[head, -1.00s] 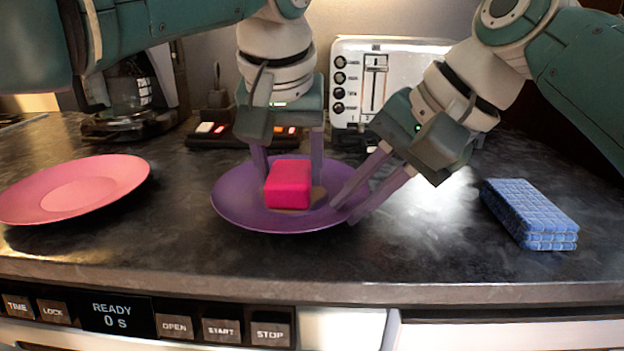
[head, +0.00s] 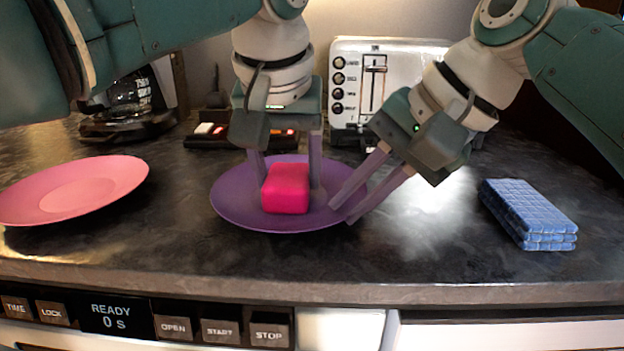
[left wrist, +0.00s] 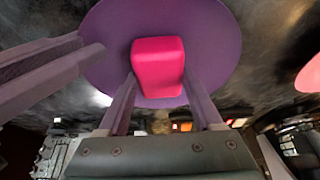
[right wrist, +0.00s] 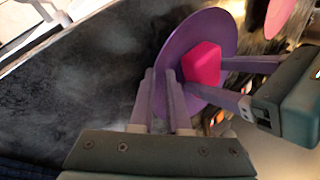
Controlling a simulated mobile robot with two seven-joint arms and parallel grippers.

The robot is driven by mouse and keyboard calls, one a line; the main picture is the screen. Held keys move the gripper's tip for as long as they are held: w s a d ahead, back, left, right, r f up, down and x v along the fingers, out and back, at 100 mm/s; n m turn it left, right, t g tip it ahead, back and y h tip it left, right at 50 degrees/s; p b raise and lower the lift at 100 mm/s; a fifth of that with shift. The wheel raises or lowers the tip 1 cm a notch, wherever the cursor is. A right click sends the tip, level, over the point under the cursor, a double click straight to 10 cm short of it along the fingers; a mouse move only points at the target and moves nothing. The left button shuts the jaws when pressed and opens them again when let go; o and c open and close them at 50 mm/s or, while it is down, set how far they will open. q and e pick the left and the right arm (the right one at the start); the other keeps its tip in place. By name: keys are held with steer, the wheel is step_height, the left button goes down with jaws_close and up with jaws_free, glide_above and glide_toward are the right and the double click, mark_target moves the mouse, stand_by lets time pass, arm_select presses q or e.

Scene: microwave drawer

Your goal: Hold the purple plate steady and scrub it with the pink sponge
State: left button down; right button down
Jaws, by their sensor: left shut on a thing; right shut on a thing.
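The purple plate (head: 235,207) lies on the dark counter in the middle of the head view. The pink sponge (head: 286,188) is on the plate, between the fingers of my left gripper (head: 287,185), which is shut on it from above. The left wrist view shows the sponge (left wrist: 157,66) over the plate (left wrist: 105,45). My right gripper (head: 342,212) is shut on the plate's right rim, tilted in from the right. The right wrist view shows its fingers (right wrist: 165,90) at the plate edge. The sponge's underside is hidden.
A pink plate (head: 75,190) lies at left. A folded blue cloth or sponge stack (head: 528,213) is at right. A toaster (head: 385,85) and a small dark tray (head: 225,138) stand behind. A coffee maker is at back left. The counter's front edge is clear.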

arm_select(q)
steer(key=shift+w+a+f, duration=0.1)
steer(key=shift+w+f, duration=0.15)
steer(key=shift+w, duration=0.3)
arm_select(e)
steer(key=shift+f, duration=0.25)
arm_select(q)
steer(key=shift+s+r, duration=0.15)
steer(key=shift+s, duration=0.65)
arm_select(e)
steer(key=shift+d, duration=0.1)
arm_select(q)
steer(key=shift+w, duration=0.8)
arm_select(e)
steer(key=shift+s, duration=0.1)
arm_select(q)
steer(key=shift+s, duration=0.8)
steer(key=shift+w+f, duration=0.3)
steer(key=shift+w, duration=0.5)
steer(key=shift+a, duration=0.1)
